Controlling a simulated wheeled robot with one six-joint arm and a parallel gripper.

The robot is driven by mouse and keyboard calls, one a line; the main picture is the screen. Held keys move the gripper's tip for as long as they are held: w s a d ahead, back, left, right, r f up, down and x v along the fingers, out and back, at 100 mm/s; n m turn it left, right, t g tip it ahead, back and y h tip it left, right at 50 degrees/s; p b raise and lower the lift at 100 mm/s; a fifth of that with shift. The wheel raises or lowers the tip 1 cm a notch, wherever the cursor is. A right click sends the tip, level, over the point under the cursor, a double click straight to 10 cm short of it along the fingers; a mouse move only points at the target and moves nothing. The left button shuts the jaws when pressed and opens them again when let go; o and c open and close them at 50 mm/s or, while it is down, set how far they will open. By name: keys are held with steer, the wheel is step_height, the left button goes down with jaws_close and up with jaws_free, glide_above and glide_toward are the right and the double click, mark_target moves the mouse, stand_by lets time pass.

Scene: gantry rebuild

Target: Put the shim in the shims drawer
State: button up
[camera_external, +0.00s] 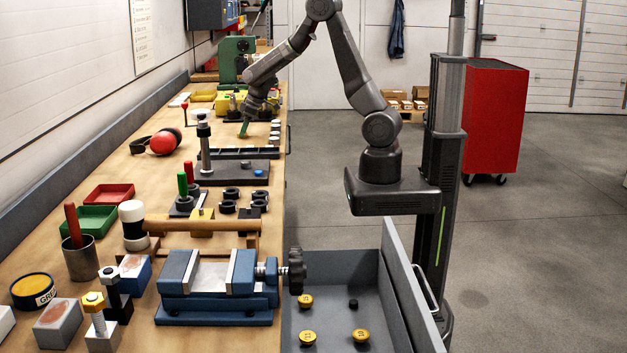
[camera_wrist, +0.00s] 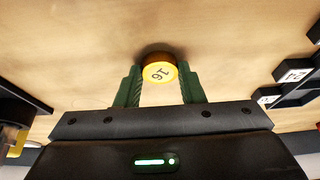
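A round yellow disc with a dark number on top (camera_wrist: 159,70), probably the shim, shows in the wrist view between the tips of my gripper (camera_wrist: 160,82). The two green fingers stand on either side of it, very close to its edges. I cannot tell whether they touch it or whether it still rests on the wood. In the external view my gripper (camera_external: 244,128) is low over the far part of the bench, and the disc is hidden there. An open grey drawer (camera_external: 388,310) at the front right holds several yellow discs and a small black piece.
The wooden bench (camera_external: 145,185) carries a blue vise (camera_external: 215,285), a black stand with a post (camera_external: 232,172) and red earmuffs (camera_external: 162,143). Black numbered holders (camera_wrist: 290,92) lie right of my gripper in the wrist view. A red cabinet (camera_external: 495,115) stands on the floor.

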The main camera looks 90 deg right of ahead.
steer(key=c, duration=0.5)
steer(key=shift+o, duration=0.2)
step_height(320, 180, up, 10)
steer(key=w+a+r, duration=0.2)
steer(key=a+r, duration=0.1)
steer(key=a, duration=0.9)
steer(key=w+a+r, duration=0.2)
steer(key=a+r, duration=0.1)
steer(key=a, duration=0.9)
steer(key=s+d+f+m+h+b, duration=0.1)
steer(key=s+d+f+m, duration=0.15)
steer(key=d, duration=0.95)
steer(key=s+d+f+m+h+b, duration=0.1)
steer(key=d+f+m, duration=0.15)
steer(key=d, duration=0.85)
steer(key=f, duration=0.6)
steer(key=shift+s+d+f+p, duration=0.15)
steer(key=shift+s+d+p, duration=0.1)
steer(key=shift+d+p, duration=0.1)
steer(key=shift+n, duration=0.3)
steer(key=shift+f, duration=2.2)
